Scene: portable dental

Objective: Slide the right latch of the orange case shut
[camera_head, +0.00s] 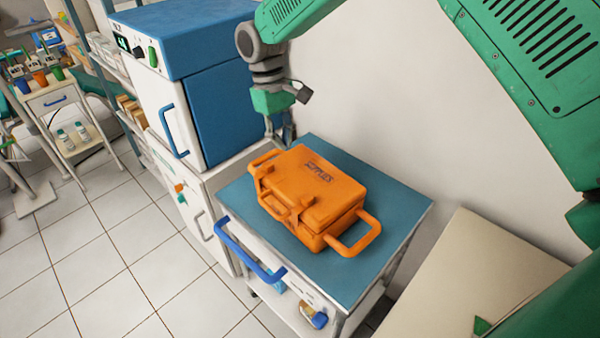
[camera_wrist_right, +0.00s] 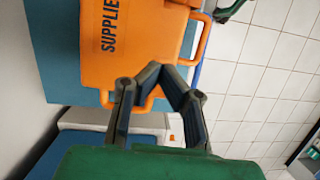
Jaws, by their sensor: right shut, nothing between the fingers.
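The orange case (camera_head: 315,185) lies closed-lidded on the blue top of a small cart. Its front handle (camera_head: 273,207) faces the lower left, between two orange latches. The right latch (camera_head: 306,203) is too small to read its position. My right gripper (camera_head: 282,135) points down by the case's far-left end, beside the end handle (camera_head: 264,157). In the right wrist view its fingers (camera_wrist_right: 165,72) are shut and empty, overlapping the handle; contact cannot be told. A dark bent shape (camera_wrist_right: 235,10) at that view's top looks like part of my left gripper, cut off.
The cart top (camera_head: 395,215) has free room right of the case. A blue cart handle (camera_head: 245,252) juts out in front. A blue and white cabinet (camera_head: 205,90) stands close at the left. A wall is behind, and a beige surface (camera_head: 480,275) is at the lower right.

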